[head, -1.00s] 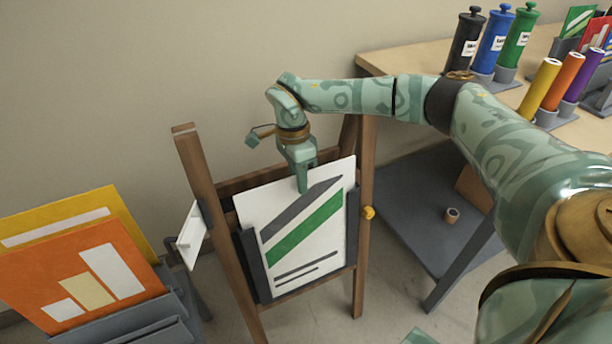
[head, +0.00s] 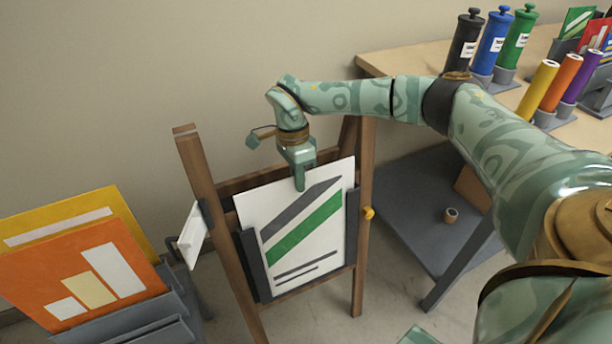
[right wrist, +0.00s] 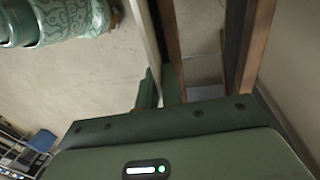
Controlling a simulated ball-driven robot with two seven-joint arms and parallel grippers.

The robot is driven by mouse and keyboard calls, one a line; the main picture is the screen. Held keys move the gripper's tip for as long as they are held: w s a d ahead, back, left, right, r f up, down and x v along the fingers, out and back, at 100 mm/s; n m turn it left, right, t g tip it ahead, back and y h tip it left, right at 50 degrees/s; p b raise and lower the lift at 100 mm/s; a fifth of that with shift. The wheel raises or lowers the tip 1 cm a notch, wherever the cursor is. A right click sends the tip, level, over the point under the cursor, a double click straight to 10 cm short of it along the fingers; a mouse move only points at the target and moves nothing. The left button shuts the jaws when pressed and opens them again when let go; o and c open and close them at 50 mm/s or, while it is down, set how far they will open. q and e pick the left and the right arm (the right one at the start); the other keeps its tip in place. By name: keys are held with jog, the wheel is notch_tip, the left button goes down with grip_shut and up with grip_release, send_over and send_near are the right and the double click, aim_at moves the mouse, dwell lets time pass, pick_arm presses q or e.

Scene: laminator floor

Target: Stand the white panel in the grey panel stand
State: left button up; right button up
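The white panel (head: 292,245), with grey and green slanted stripes, leans on a wooden easel between dark side holders. My right gripper (head: 300,184) points down at its top edge, with one finger in front of its face. In the right wrist view the two fingers (right wrist: 160,90) are close together, on either side of the panel's thin edge (right wrist: 147,35). The gripper looks shut on the panel. The grey panel stand (head: 170,315) is at the lower left and holds an orange panel (head: 60,275) and a yellow panel (head: 125,215). My left gripper does not show.
The wooden easel (head: 193,165) has a white plate (head: 192,236) on its left leg and a yellow knob (head: 369,213) on its right. A wooden table (head: 400,63) with coloured tubes and a grey lower shelf (head: 415,200) stands to the right. The wall is close behind.

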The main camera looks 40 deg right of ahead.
grip_shut()
